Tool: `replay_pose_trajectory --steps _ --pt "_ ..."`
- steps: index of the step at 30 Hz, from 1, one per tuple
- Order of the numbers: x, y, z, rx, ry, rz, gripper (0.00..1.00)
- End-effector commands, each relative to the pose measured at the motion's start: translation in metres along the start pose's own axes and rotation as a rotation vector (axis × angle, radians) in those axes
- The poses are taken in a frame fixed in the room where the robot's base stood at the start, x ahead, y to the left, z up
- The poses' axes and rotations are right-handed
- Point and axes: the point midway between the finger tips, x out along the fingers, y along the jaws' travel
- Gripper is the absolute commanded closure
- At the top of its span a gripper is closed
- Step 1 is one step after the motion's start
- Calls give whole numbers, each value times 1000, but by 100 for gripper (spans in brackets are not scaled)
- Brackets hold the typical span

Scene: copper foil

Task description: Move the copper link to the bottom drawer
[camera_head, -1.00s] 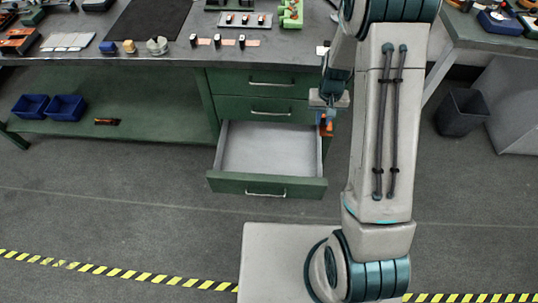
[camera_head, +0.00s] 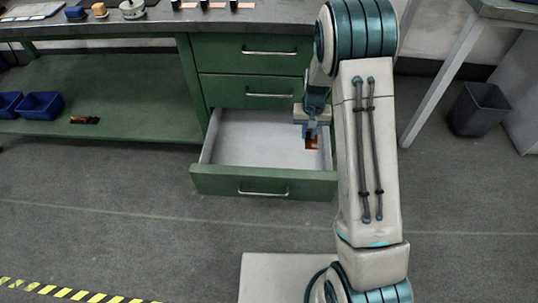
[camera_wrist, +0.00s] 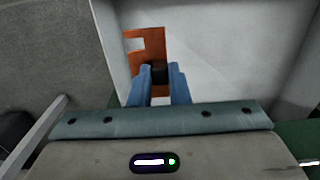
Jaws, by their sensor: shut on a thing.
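The copper link (camera_wrist: 150,47) is an orange-brown flat piece with a rectangular notch and a dark block at the fingers. My gripper (camera_wrist: 160,78) is shut on it with blue fingertips. In the head view the link (camera_head: 312,142) hangs under my gripper (camera_head: 311,129), at the right end of the open bottom drawer (camera_head: 265,184). The drawer is pulled out, with a bare light-grey floor. In the wrist view the drawer floor (camera_wrist: 225,45) lies behind the link. I cannot tell whether the link touches it.
Two closed green drawers sit above, the top one (camera_head: 225,50) and the middle one (camera_head: 225,88). Blue bins (camera_head: 50,106) and a dark orange-brown item (camera_head: 84,120) lie on the lower shelf. A dark waste bin (camera_head: 480,108) stands at right. The floor in front is clear.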

Motion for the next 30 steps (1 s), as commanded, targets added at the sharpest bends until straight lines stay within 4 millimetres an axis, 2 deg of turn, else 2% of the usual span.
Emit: replay_pose_trajectory --steps 1,6,9,16,30 --pt "26 -2 -3 0 1 0 100" --pt "58 -7 -10 2 2 0 100" --pt "70 -9 -12 4 1 0 100" --pt "82 -18 -17 3 0 0 100" --pt "141 -107 -52 3 2 1 100"
